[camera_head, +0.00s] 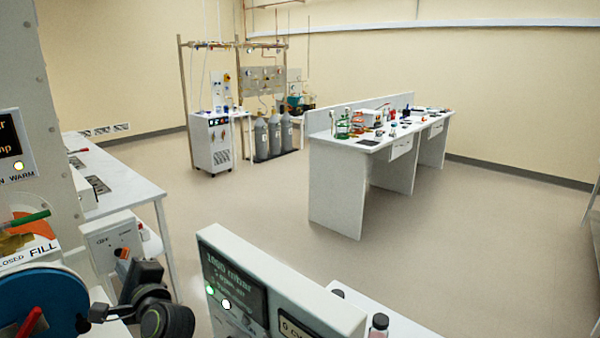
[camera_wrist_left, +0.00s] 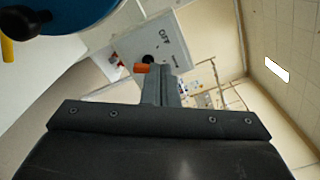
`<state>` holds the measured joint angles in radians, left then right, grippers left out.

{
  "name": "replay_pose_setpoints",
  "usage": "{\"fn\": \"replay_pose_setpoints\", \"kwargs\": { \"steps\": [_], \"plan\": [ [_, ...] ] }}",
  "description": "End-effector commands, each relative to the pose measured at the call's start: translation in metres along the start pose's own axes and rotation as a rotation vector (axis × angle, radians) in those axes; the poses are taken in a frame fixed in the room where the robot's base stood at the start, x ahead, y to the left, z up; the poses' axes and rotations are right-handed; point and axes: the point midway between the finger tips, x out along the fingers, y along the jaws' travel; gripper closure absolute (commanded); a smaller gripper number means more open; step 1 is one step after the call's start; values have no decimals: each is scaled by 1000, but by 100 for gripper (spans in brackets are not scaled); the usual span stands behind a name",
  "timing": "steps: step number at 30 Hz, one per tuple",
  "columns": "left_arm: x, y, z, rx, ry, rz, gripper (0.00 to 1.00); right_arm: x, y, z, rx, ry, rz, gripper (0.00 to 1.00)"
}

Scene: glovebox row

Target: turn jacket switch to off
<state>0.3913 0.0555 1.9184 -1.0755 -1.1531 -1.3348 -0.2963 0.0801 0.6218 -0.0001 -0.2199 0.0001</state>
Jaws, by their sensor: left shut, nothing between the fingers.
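The likely jacket switch is on a small light-grey box (camera_head: 104,238) at the left in the head view, with dark markings and an orange part (camera_head: 122,254) low on its face. In the left wrist view the box (camera_wrist_left: 128,45) shows tilted, with lettering that seems to read OFF, a black round part (camera_wrist_left: 148,59) and the orange part (camera_wrist_left: 140,68). My left gripper (camera_head: 127,268) is in front of the box, shut and empty. Its fingers (camera_wrist_left: 160,70) appear close beside the orange part; I cannot tell whether they touch it. My right gripper is out of view.
A blue round part (camera_head: 40,300) with a red handle is left of my left gripper. A grey display panel (camera_head: 285,270) stands to the right, with dark-capped bottles (camera_head: 378,325) beyond it. A white bench (camera_head: 110,185) is behind the box. Open floor lies beyond.

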Motion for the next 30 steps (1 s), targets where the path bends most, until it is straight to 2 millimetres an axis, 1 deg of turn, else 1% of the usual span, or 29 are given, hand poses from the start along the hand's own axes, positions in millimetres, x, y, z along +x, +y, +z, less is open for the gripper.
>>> {"fn": "replay_pose_setpoints", "kwargs": {
  "steps": [5, 10, 12, 15, 21, 30],
  "plan": [
    [18, 1, 0, 5, -5, -3, 100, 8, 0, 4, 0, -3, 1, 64],
    [40, 2, 0, 3, -4, -2, 100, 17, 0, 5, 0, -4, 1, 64],
    [48, -2, 2, 5, -3, 1, 100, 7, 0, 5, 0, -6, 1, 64],
    [58, -1, 1, 3, -1, 1, 100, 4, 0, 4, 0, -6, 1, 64],
    [67, 0, 1, 0, -1, 1, 100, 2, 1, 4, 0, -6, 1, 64],
    [67, 1, 0, -1, 0, 1, 100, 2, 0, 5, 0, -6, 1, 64]
  ]
}}
